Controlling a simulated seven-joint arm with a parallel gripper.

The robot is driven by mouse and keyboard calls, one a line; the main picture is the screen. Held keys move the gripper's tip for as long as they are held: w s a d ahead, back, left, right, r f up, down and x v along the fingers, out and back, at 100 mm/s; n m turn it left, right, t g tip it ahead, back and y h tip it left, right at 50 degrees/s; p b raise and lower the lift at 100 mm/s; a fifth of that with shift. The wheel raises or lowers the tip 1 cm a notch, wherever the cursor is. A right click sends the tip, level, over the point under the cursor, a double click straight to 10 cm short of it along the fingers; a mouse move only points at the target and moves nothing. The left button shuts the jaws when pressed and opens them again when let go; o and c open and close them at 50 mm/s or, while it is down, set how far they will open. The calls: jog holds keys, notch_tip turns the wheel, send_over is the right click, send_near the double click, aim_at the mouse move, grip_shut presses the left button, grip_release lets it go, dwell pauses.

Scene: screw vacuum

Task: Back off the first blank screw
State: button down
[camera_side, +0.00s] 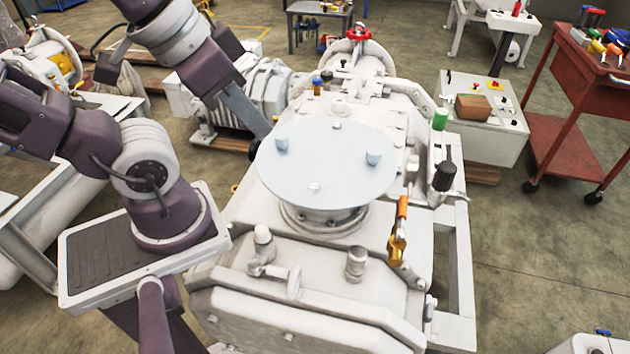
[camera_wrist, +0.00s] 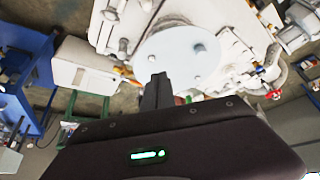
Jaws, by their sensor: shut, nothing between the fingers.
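The blank (camera_side: 325,165), a pale round disc, lies on the flange on top of the white vacuum pump. It also shows in the wrist view (camera_wrist: 178,62). Screw heads stand on it near its rim: one at the back (camera_side: 337,125), one at the right (camera_side: 373,158) and one at the front (camera_side: 314,188). My gripper (camera_side: 268,133) is shut and empty, with its fingertips close to the disc's left edge in the side view. In the wrist view my shut fingers (camera_wrist: 158,76) point at the disc's near part. I cannot tell whether they touch it.
An orange-handled valve (camera_side: 399,230) and a black knob (camera_side: 444,176) stand to the right of the disc. A red handwheel (camera_side: 359,34) is behind. A control box (camera_side: 485,115) and a red cart (camera_side: 580,100) are farther right.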

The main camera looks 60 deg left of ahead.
aim_at(314, 186)
jog(key=c, duration=2.2)
grip_release()
jog(key=c, duration=1.8)
grip_release()
jog(key=shift+w, duration=0.15)
jog(key=o, duration=0.5)
jog(key=w+m+g, duration=0.1)
jog(key=w+f+m+g, duration=0.1)
jog(key=w+d, duration=0.1)
jog(key=shift+w+f+m+g, duration=0.25)
jog(key=shift+w+m+g, duration=0.05)
jog(key=shift+m+g, duration=0.1)
jog(key=shift+c, duration=0.2)
jog(key=w+f+m+g, duration=0.1)
jog(key=w, duration=0.1)
jog(key=w+d+f+m+g, duration=0.1)
jog(key=f+m, duration=0.1)
jog(key=shift+w+d+f+g, duration=0.1)
jog(key=shift+w+f+g, duration=0.15)
jog(key=shift+w+g, duration=0.15)
notch_tip(314, 186, down, 6)
jog(key=shift+f, duration=0.55)
grip_shut()
